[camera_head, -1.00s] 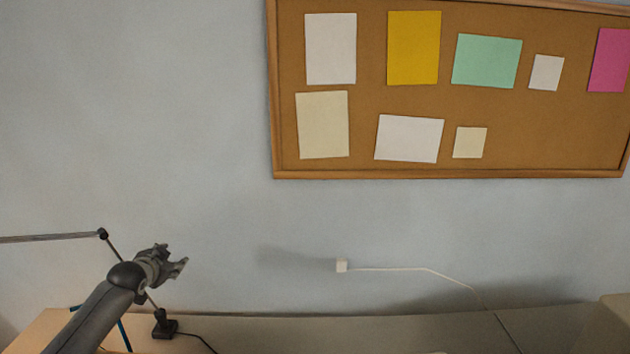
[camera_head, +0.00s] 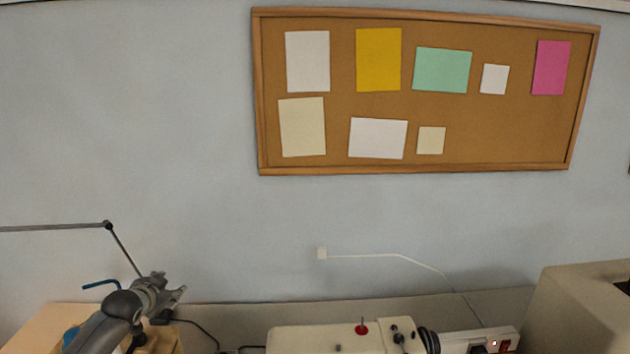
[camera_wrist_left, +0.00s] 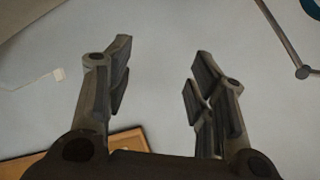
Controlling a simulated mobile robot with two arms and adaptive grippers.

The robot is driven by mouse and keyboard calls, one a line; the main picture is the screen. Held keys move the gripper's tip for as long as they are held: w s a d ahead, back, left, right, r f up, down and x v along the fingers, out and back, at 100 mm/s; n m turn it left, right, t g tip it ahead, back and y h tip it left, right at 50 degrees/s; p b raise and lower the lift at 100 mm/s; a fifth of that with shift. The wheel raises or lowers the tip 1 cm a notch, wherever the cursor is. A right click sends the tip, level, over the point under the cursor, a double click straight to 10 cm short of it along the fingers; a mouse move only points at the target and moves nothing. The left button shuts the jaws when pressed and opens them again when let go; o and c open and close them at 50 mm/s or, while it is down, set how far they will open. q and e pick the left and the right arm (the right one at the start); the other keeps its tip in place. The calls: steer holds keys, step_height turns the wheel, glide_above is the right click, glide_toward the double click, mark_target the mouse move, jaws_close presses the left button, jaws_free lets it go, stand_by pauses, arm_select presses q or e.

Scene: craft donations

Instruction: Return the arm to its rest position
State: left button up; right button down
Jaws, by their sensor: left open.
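My left gripper (camera_head: 172,292) is at the lower left of the head view, raised above the table's back edge and in front of the wall. It is empty. In the left wrist view its two fingers (camera_wrist_left: 157,80) stand wide apart with only the pale wall between them. My right gripper shows in neither view.
A corkboard (camera_head: 500,130) with several paper sheets hangs on the wall. A jointed lamp arm (camera_head: 124,249) stands behind my left gripper. A cream sewing machine (camera_head: 300,340), a power strip (camera_head: 460,341) and a beige box (camera_head: 575,310) line the table. A wall plug (camera_head: 322,253) trails a cord.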

arm_select(q)
steer(key=s+d+f+g+h, duration=0.1)
steer(key=s+d+f+g, duration=0.1)
steer(key=s+d+f, duration=0.8)
steer(key=s+d+f+g+h, duration=0.1)
steer(key=s+d+f+g, duration=0.1)
steer(key=s+d+f, duration=0.7)
steer(key=s+a+r+n+g, duration=0.1)
steer(key=s+r+n+g, duration=0.15)
steer(key=s, duration=1.25)
steer(key=s+r+n+g, duration=0.1)
steer(key=s+r+g, duration=0.15)
steer(key=s, duration=1.35)
step_height(320, 180, down, 33)
steer(key=s+g+b, duration=0.1)
steer(key=b, duration=0.5)
steer(key=s+a+f+b, duration=0.1)
steer(key=s+f+b, duration=0.1)
steer(key=s+f, duration=0.6)
steer(key=s+a+f+g+y+b, duration=0.1)
steer(key=s+a+f+b, duration=0.1)
steer(key=s+f, duration=0.7)
step_height(320, 180, down, 3)
steer(key=shift+b, duration=0.45)
